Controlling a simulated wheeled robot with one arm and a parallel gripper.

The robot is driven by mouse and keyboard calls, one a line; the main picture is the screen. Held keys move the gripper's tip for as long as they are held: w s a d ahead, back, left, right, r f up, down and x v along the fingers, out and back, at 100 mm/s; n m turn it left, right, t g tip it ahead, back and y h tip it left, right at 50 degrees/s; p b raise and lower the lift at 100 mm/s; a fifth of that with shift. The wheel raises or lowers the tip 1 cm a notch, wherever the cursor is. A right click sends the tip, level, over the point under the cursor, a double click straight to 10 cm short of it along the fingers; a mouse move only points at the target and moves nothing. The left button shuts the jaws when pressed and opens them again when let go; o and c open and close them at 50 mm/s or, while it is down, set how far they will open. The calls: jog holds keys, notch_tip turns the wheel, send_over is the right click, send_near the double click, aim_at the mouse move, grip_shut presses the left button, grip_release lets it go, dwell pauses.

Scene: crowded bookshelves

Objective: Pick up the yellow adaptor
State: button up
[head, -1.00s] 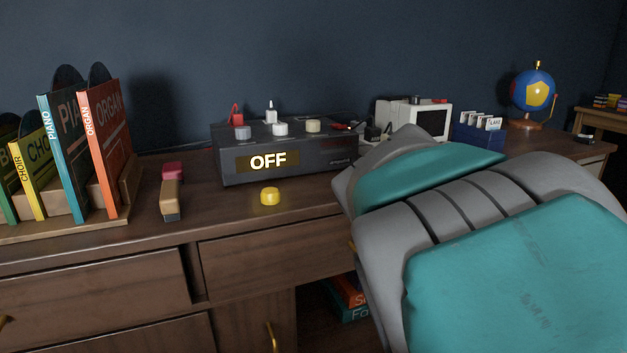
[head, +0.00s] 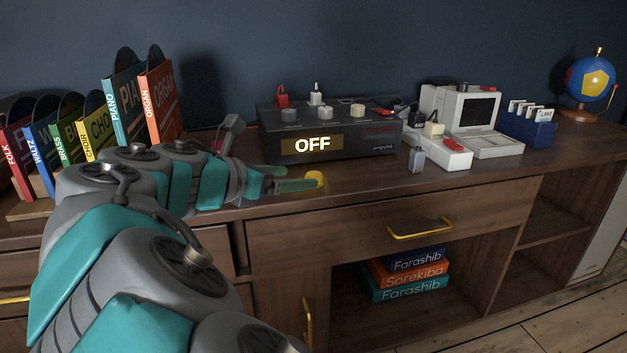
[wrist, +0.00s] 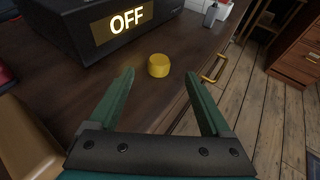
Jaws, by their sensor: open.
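The yellow adaptor (head: 316,180) is a small round block on the desk, in front of the black box that reads OFF. It also shows in the wrist view (wrist: 158,66), near top centre, just beyond the fingertips. My gripper (head: 297,182) reaches in from the left at about desk height, with its green fingers pointing at the adaptor. In the head view a finger partly overlaps the adaptor. In the wrist view my gripper (wrist: 160,75) is open and empty, its fingers spread to either side of the adaptor's line.
The OFF box (head: 330,135) stands close behind, with red, white and other adaptors on top. A grey adaptor (head: 416,159) and a white computer (head: 470,115) stand to the right. A tan block (wrist: 22,135) lies at the wrist view's left. The desk's front edge is near.

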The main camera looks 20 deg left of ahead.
jog(key=b+x, duration=0.1)
jog(key=x, duration=0.4)
jog(key=shift+a+f, duration=0.1)
jog(key=shift+f, duration=0.15)
jog(key=shift+c, duration=0.4)
grip_shut()
